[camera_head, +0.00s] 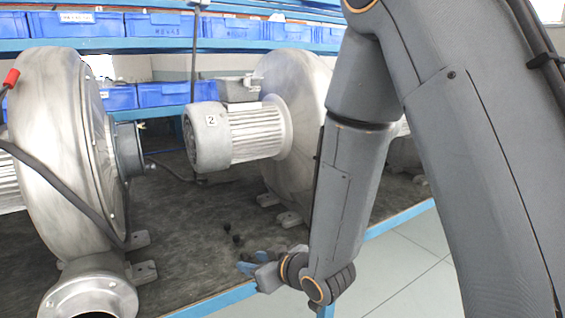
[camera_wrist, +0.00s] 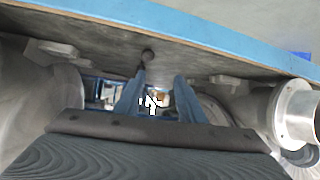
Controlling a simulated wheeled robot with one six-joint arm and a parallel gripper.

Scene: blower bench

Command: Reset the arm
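My gripper (camera_head: 247,266) is at the front edge of the bench in the head view, low and right of the left blower. In the wrist view its two blue fingers (camera_wrist: 162,80) stand apart with nothing held between them. My grey arm comes down from the upper right and hides part of the bench and the right blower. One dark round piece (camera_wrist: 147,55) shows near the left fingertip in the wrist view; contact cannot be told.
A large metal blower (camera_head: 65,150) stands at left, its round outlet (camera_head: 90,298) near the front. A second blower with a motor (camera_head: 240,132) stands behind. Blue bins (camera_head: 165,93) line the back shelves. Open floor (camera_head: 400,265) lies right of the blue bench edge.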

